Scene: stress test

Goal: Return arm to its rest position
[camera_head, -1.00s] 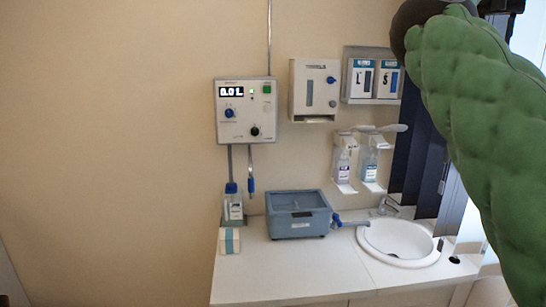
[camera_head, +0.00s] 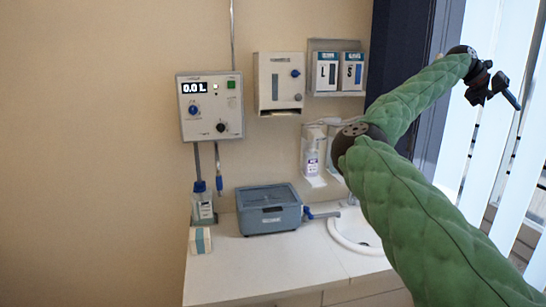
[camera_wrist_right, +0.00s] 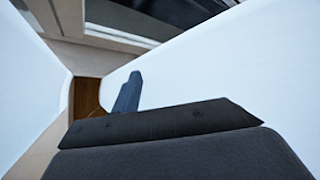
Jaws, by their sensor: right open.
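My right arm (camera_head: 410,205), in a green quilted sleeve, comes in from the lower right in the head view. It bends at a dark joint and reaches up to the right. My right gripper (camera_head: 510,92) is dark, open and empty, raised in front of the window blinds at the upper right. In the right wrist view the dark gripper parts (camera_wrist_right: 150,122) fill the lower middle, between pale slats. My left gripper is not in view.
White vertical blinds (camera_head: 472,140) hang close around the right gripper. A counter (camera_head: 265,265) holds a blue-grey box (camera_head: 268,210) and a sink (camera_head: 345,240), partly hidden by my arm. A control panel (camera_head: 210,105) and dispensers (camera_head: 278,82) are on the wall. The left side is open.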

